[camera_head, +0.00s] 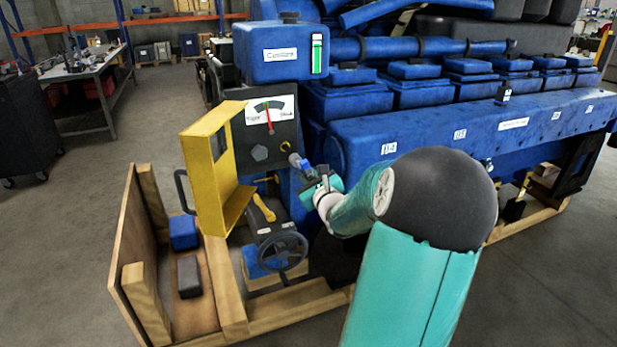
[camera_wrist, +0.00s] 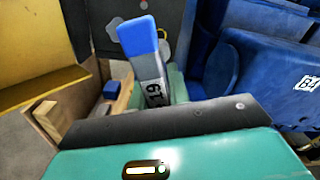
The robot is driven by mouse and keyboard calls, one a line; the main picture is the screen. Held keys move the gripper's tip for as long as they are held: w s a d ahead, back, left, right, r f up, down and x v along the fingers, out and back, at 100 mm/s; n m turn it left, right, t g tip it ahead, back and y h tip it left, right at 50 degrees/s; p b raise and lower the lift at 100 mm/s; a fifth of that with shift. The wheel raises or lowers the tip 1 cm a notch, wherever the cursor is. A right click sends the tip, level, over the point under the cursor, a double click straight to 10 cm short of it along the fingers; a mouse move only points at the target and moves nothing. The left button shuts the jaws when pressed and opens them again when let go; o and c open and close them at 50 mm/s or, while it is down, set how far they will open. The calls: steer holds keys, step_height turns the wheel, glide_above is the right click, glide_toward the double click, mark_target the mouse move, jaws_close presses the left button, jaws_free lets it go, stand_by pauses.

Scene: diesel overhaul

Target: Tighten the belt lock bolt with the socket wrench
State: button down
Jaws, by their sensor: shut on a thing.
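My gripper (camera_head: 322,186) is shut on the socket wrench (camera_head: 299,162), in front of the dark panel (camera_head: 245,143) at the engine's left end. In the wrist view the wrench (camera_wrist: 152,70) is grey with a blue end and the mark 19, and points away from me. Its grip area is hidden behind my gripper's body. A grey hex bolt head (camera_head: 260,153) is on the panel left of the wrench; it also shows in the wrist view (camera_wrist: 113,29). Another small round part (camera_head: 285,147) is close to the wrench tip. I cannot tell whether the wrench touches it.
A dial with a red needle (camera_head: 268,115) is above the bolt. A yellow guard (camera_head: 208,160) stands open at the left. A handwheel (camera_head: 283,250) and a yellow lever (camera_head: 264,208) are below. The blue engine (camera_head: 430,125) fills the right; open floor lies at the left.

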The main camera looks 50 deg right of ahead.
mark_target(297, 161)
steer(key=n, duration=0.3)
steer(key=shift+w+d+r+n, duration=0.1)
steer(key=shift+w+n, duration=0.1)
steer(key=shift+n, duration=0.1)
steer(key=n, duration=0.6)
steer(key=shift+w+d, duration=0.2)
steer(key=shift+w, duration=0.2)
steer(key=n, duration=0.5)
steer(key=shift+w+d, duration=0.15)
steer(key=shift+w, duration=0.2)
steer(key=n, duration=0.5)
steer(key=shift+w+d, duration=0.2)
steer(key=shift+w, duration=0.05)
steer(key=shift+x, duration=1.6)
steer(key=shift+d, duration=0.1)
